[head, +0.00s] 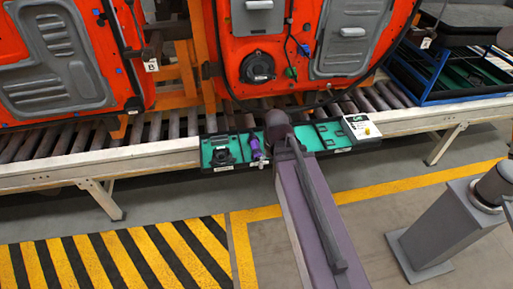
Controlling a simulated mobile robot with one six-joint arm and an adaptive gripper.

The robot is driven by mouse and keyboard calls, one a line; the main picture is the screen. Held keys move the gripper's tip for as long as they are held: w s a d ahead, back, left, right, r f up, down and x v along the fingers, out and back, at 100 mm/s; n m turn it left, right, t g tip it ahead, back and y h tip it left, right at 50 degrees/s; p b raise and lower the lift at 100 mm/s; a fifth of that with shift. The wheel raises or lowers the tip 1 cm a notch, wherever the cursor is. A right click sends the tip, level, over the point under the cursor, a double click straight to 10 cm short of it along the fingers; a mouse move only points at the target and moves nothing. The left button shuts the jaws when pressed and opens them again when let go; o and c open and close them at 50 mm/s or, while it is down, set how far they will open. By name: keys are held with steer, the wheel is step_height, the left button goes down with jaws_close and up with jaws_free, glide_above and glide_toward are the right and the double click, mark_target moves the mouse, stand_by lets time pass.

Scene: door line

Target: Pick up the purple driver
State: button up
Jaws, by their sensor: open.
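The purple driver (257,150) is in the black tray with green compartments on the front rail of the roller conveyor, near the middle of the head view. Its purple part shows at the tray's front, just left of a dark arm joint. I cannot tell whether it lies flat or tilts. A long grey-purple arm link, which appears to be mine, runs from the bottom of the view up to this joint. My gripper's fingers do not show, and I see nothing holding the driver.
The tray (207,163) also holds a black part (222,155). Orange door panels (62,60) hang above the conveyor. A blue rack (440,75) stands right. A grey pedestal (430,225) stands on the floor.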

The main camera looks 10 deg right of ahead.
steer(key=y+b, duration=0.2)
steer(key=b, duration=0.6)
glide_toward(257, 144)
steer(key=r, duration=0.2)
steer(key=shift+s+d+f, duration=0.1)
steer(key=shift+s, duration=0.05)
steer(key=shift+f, duration=0.1)
steer(key=f+b, duration=0.2)
steer(key=a+f+b, duration=0.1)
steer(key=f+b, duration=0.4)
steer(key=f, duration=0.1)
steer(key=shift+a+b, duration=0.15)
steer(key=shift+b, duration=0.25)
steer(key=shift+f, duration=0.2)
steer(key=shift+f, duration=0.1)
steer(key=f+b, duration=0.2)
steer(key=a+f+b, duration=0.1)
steer(key=f+b, duration=0.2)
steer(key=shift+r, duration=0.1)
jaws_close()
